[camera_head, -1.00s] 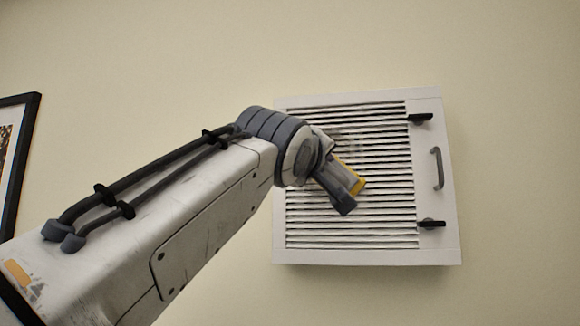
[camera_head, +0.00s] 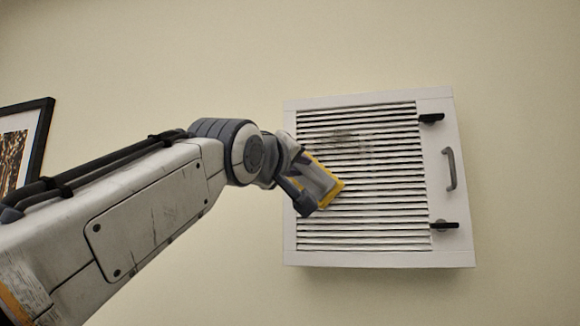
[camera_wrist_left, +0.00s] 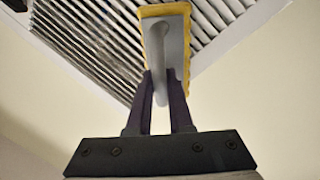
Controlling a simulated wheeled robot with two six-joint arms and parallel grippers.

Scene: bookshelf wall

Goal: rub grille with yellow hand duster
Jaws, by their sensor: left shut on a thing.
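The white grille (camera_head: 385,210) is a slatted panel on the wall, right of centre in the head view, with a dark grey smudge on its upper left slats. The yellow hand duster (camera_head: 329,193) has a grey back and handle and a yellow pad facing the slats at the grille's left part. My left gripper (camera_head: 303,196) is shut on its handle. In the left wrist view, the fingers (camera_wrist_left: 160,88) grip the handle of the duster (camera_wrist_left: 178,10), with the slats (camera_wrist_left: 90,35) behind. I cannot tell whether the pad touches the slats. My right gripper is not in view.
The grille frame has two black latches (camera_head: 431,118) and a grey pull handle (camera_head: 450,168) on its right side, which stick out. A dark framed picture (camera_head: 30,140) hangs at the far left. The wall around the grille is bare.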

